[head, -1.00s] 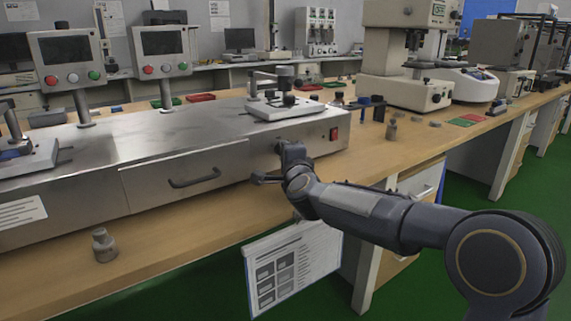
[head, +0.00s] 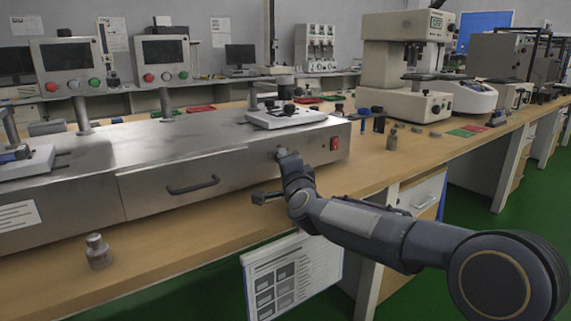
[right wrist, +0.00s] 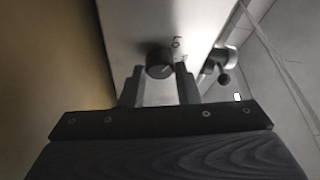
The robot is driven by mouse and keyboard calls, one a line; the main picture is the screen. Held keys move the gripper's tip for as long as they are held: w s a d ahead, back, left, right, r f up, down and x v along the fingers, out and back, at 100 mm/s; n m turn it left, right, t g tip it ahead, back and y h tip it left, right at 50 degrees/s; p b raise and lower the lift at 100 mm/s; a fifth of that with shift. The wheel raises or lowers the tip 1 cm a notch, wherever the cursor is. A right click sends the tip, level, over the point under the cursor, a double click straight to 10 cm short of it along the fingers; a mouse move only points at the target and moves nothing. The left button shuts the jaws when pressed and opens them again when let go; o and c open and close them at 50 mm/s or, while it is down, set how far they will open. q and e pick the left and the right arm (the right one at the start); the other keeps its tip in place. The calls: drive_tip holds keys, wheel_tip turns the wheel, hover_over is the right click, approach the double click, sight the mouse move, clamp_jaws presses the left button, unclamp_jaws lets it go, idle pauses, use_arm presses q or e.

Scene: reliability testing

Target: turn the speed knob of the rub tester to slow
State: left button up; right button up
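The rub tester (head: 75,150) is a long steel box on the bench, with a red switch (head: 335,143) at the right end of its front. Its dark round knob (right wrist: 158,62) shows in the right wrist view, with a small mark on the pale panel beside it. My right gripper (right wrist: 160,72) is open, with one finger on each side of the knob and narrow gaps between. In the head view my right arm (head: 355,222) reaches to the tester's front; its fingertips and the knob are hard to make out there. My left gripper is not in view.
A drawer handle (head: 193,186) sticks out left of my right gripper. A small metal weight (head: 98,252) stands on the bench front at left. A printed sheet (head: 290,275) hangs below the bench edge. A silver and black part (right wrist: 222,65) shows right of the knob.

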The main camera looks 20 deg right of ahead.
drive_tip(key=o, duration=0.4)
drive_tip(key=s, duration=0.5)
drive_tip(key=s+p, duration=0.1)
drive_tip(key=s, duration=0.1)
drive_tip(key=shift+s+a+f, duration=0.1)
drive_tip(key=shift+s+f, duration=0.25)
drive_tip(key=shift+s, duration=0.05)
